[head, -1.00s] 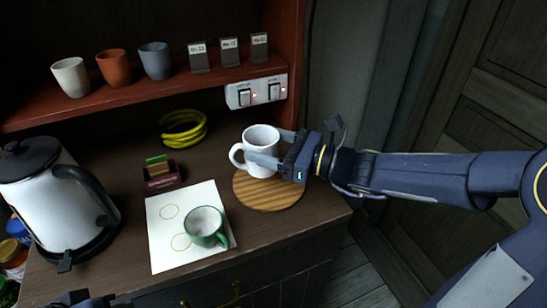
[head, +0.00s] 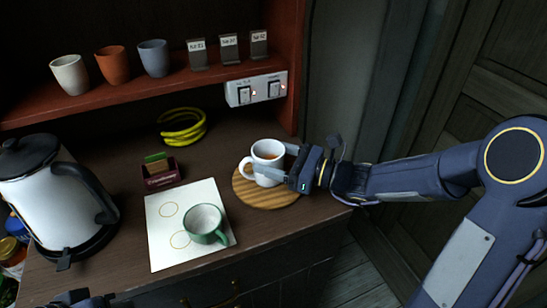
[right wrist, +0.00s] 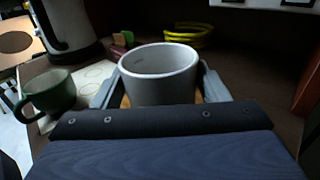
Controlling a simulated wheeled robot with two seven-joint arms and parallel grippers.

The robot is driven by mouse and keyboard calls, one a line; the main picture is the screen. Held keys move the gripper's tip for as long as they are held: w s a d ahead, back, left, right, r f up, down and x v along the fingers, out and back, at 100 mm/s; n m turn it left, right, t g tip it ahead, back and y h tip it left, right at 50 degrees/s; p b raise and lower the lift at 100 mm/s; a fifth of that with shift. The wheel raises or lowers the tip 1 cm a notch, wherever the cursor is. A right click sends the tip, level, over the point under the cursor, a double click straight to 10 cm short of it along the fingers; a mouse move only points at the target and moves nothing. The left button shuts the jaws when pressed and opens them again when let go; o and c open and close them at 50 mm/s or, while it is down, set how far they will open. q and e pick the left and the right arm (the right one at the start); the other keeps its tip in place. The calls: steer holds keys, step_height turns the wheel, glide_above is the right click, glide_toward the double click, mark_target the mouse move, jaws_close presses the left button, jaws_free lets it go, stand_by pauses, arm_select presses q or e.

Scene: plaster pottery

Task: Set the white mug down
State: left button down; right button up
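The white mug (head: 266,151) is upright over the round wooden board (head: 242,188), its base at or very near the board's surface.
A green mug (head: 203,224) stands on a white sheet (head: 165,250) with yellow rings, left of the board. A kettle (head: 40,190) is at the left. A small dark red box (head: 160,178) and yellow coiled rings (head: 182,137) lie behind. A shelf (head: 130,93) holds cups.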

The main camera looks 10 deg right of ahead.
steer(key=o, duration=0.4)
steer(key=shift+o, duration=0.2)
steer(key=shift+r+p, duration=0.25)
steer(key=shift+p, duration=0.05)
steer(key=b+v, duration=0.1)
steer(key=v, duration=1.1)
steer(key=shift+f+b, duration=0.1)
steer(key=shift+b, duration=0.25)
steer(key=s+a+f+n+g+h, duration=0.2)
steer(key=s+a+n+g+h, duration=0.1)
steer(key=s+n, duration=0.5)
steer(key=s+a+f+n+g+h, duration=0.1)
steer(key=s+a+n+g+h, duration=0.15)
steer(key=s+n, duration=0.55)
steer(key=s+d+f+n+t+h, duration=0.1)
steer(key=s+d+f+n+h, duration=0.2)
steer(key=d+n+h, duration=0.2)
steer(key=shift+d+n+h, duration=0.15)
steer(key=shift+n+h, duration=0.2)
steer(key=shift+n, duration=0.75)
steer(key=shift+f, duration=0.15)
